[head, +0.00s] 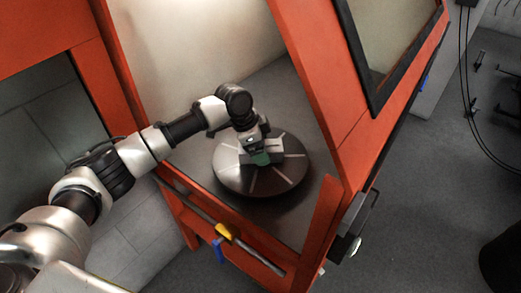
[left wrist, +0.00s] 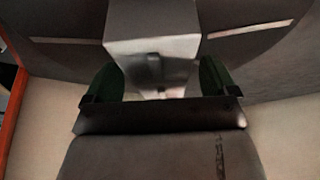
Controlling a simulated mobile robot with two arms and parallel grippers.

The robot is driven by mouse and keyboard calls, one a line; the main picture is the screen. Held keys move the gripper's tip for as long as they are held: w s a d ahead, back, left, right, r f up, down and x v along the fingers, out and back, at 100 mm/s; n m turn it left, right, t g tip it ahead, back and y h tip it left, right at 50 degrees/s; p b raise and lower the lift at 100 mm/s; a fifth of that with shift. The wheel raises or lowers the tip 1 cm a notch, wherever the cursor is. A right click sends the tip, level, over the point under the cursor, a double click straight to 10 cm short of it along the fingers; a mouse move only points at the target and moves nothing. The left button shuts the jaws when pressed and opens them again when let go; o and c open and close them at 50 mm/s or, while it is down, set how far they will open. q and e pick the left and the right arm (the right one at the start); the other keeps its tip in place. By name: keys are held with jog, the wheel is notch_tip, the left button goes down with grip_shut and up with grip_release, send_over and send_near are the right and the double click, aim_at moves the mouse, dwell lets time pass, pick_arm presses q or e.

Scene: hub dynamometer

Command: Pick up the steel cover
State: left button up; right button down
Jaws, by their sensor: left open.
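A round dark disc with pale radial slots (head: 232,178) lies inside the orange-framed enclosure. A boxy grey steel piece, which looks like the steel cover (left wrist: 152,20), sits on the disc near its middle; its bright near face carries a small raised, handle-like part. In the head view my left gripper (head: 262,157) is over the middle of the disc and partly hides this piece. In the left wrist view my left gripper (left wrist: 160,68) is open, with one green finger on each side of the piece's near end. I cannot tell whether the fingers touch it. My right gripper is not in view.
Orange posts and the frame (head: 325,110) stand close around the disc. A rail with a yellow block (head: 224,232) and a blue part (head: 218,250) runs along the front edge.

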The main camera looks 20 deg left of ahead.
pick_arm(q)
jog(key=shift+f+p, duration=0.25)
jog(key=shift+p, duration=0.1)
dwell(0.4)
jog(key=c, duration=1.2)
jog(key=shift+c, duration=0.2)
